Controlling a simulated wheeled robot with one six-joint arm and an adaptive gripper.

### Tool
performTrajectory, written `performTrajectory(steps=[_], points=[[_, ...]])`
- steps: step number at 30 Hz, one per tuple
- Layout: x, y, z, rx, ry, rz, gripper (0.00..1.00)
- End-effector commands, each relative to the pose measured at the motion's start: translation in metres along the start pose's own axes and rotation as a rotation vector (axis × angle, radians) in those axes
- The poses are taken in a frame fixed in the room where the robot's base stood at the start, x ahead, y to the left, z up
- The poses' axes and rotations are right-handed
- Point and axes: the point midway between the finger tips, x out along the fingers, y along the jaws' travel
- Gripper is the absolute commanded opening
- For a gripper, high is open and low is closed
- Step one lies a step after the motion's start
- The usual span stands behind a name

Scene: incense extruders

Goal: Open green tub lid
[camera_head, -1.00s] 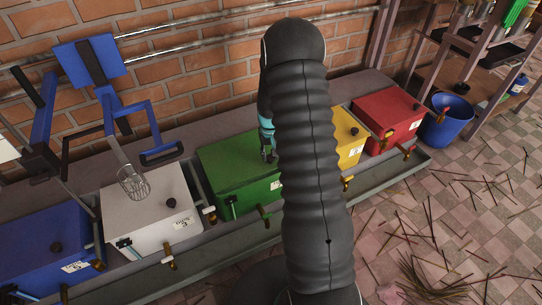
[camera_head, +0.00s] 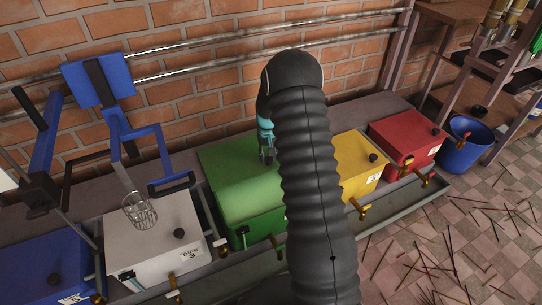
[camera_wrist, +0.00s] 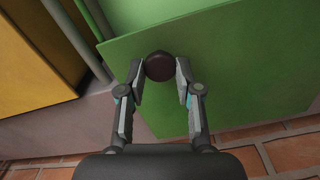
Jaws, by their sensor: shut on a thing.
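The green tub (camera_head: 262,228) stands between the white tub and the yellow tub. My gripper (camera_head: 267,157) is at the lid, partly hidden behind my dark arm. In the wrist view, the fingers of my gripper (camera_wrist: 160,80) are shut on the dark round lid knob (camera_wrist: 159,66). The lid plate (camera_wrist: 240,60) also fills the middle and right there. My arm hides the right part of the green tub in the head view.
The white tub (camera_head: 150,235) is at left, with a wire basket (camera_head: 140,212) above it. The yellow tub (camera_head: 355,165) and red tub (camera_head: 405,140) are at right. Pipes (camera_head: 200,70) run along the wall behind. Brass taps line the front.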

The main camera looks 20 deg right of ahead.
Motion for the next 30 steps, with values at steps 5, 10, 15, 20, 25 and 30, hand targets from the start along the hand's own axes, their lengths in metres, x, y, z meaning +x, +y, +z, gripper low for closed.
performTrajectory(steps=[5,10,15,20,25,30], points=[[-0.001,0.001,-0.002,-0.007,0.008,0.006,0.46],[-0.001,-0.005,-0.002,-0.015,0.007,0.005,0.59],[-0.001,-0.008,-0.001,-0.018,0.006,0.004,0.59],[-0.011,-0.008,-0.002,-0.019,0.009,0.004,0.59],[-0.039,-0.009,-0.002,-0.019,0.010,0.004,0.59],[-0.074,-0.009,-0.002,-0.019,0.011,0.004,0.59]])
